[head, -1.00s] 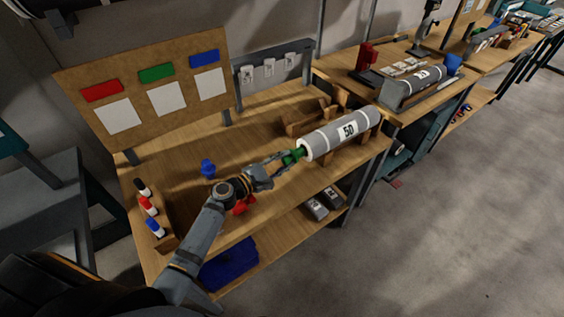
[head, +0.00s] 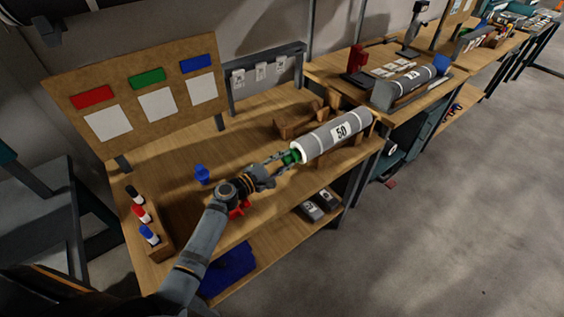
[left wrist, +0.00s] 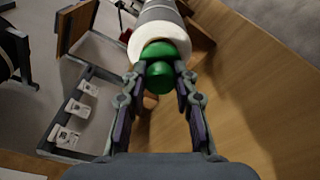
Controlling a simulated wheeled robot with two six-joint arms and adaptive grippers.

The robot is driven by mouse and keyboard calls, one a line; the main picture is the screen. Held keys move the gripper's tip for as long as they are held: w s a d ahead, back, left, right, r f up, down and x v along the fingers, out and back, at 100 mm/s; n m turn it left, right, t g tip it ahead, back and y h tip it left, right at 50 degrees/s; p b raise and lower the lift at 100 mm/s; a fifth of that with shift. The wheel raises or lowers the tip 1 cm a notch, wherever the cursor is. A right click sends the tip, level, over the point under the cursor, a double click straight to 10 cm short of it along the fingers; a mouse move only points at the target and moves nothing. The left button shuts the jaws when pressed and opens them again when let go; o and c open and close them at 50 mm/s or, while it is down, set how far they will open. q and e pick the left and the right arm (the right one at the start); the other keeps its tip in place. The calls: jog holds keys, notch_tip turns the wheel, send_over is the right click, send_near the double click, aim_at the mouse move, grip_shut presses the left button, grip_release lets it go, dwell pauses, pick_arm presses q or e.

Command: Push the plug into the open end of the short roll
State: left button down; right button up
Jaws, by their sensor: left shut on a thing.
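The short grey roll (head: 335,135), marked 50, lies on a wooden cradle (head: 352,149) on the bench, its white open end facing my left gripper. It also shows in the left wrist view (left wrist: 158,14). My left gripper (head: 278,159) is shut on the green plug (head: 290,157). In the left wrist view the plug (left wrist: 160,72) sits between the fingertips, lined up with the roll's white end. Its front part is at or inside the opening; how deep I cannot tell. My right gripper is not in view.
A blue plug (head: 202,174) stands on the bench (head: 190,215) and a red one (head: 240,208) lies beside my left arm. A rack of markers (head: 160,240) is at the left edge. Another grey roll (head: 408,82) lies on the farther bench.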

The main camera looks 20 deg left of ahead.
pick_arm(q)
jog(key=shift+w+d, duration=0.45)
jog(key=shift+w, duration=0.15)
jog(key=c, duration=1)
grip_release()
jog(key=shift+s, duration=0.1)
jog(key=v, duration=1.2)
